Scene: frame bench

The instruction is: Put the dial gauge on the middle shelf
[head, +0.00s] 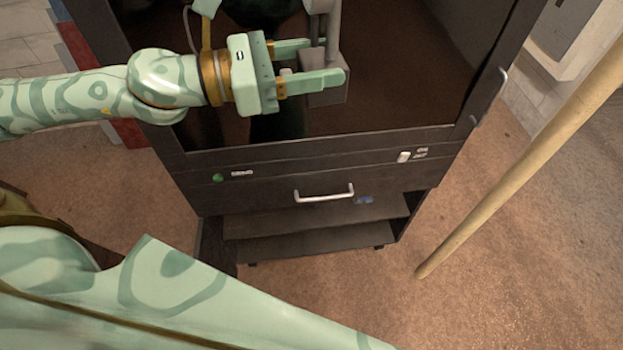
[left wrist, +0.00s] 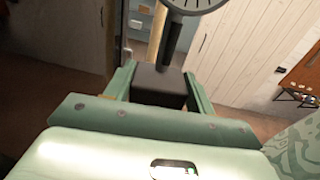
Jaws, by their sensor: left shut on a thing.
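My left gripper (head: 322,60) is shut on a grey dial gauge (head: 328,97), in front of the dark cabinet (head: 330,142). In the left wrist view the gauge's block-like base (left wrist: 158,84) sits between the fingers. A stem rises from it to a round dark head (left wrist: 196,5), cut off by the top edge. In the head view the gauge's top is also cut off. Low in the cabinet is an open bay with a dark shelf board (head: 310,221) and a lower board (head: 315,244). I cannot tell which is the middle shelf. My right gripper is not in view.
A drawer front with a pale handle (head: 324,194) lies above the bay. A wooden pole (head: 520,170) slants at the right. Brown floor (head: 500,270) is clear in front.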

